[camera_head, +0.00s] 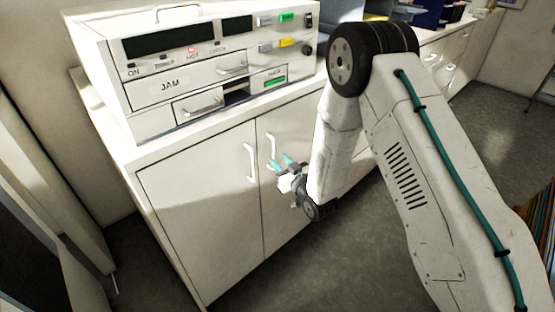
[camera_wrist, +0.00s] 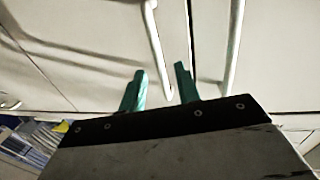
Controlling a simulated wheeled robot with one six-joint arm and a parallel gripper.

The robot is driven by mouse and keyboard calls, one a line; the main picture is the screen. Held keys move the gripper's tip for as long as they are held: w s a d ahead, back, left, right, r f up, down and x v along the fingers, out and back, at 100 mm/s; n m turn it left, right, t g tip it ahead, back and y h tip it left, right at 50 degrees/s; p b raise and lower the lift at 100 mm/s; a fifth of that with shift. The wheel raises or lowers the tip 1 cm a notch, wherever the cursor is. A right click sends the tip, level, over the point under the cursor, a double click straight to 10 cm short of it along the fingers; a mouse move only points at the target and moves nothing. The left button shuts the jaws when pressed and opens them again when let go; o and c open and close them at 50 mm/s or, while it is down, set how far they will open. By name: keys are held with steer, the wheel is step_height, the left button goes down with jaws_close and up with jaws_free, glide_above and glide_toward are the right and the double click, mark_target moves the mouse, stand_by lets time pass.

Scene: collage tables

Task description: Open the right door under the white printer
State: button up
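The white printer (camera_head: 188,84), labelled JAM, stands on a white cabinet with two doors. The right door (camera_head: 296,122) is closed in the head view, partly hidden by my arm. Its upright bar handle (camera_head: 272,150) is beside the left door's handle (camera_head: 250,162). My gripper (camera_head: 281,162) is just right of the right handle's lower part. In the wrist view, my gripper (camera_wrist: 160,77) is open, its teal fingers apart. The handle that looks like the right door's (camera_wrist: 154,45) ends between the fingers; contact cannot be told. The other handle (camera_wrist: 235,50) is farther right.
The left door (camera_head: 205,205) is closed. More white counters and drawers (camera_head: 452,48) run along the wall to the right. The grey floor (camera_head: 310,255) in front of the cabinet is clear. Books (camera_head: 544,235) show at the right edge.

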steer(key=shift+x, duration=1.2)
jaws_close()
steer(key=shift+s+d, duration=0.1)
steer(key=shift+s, duration=0.05)
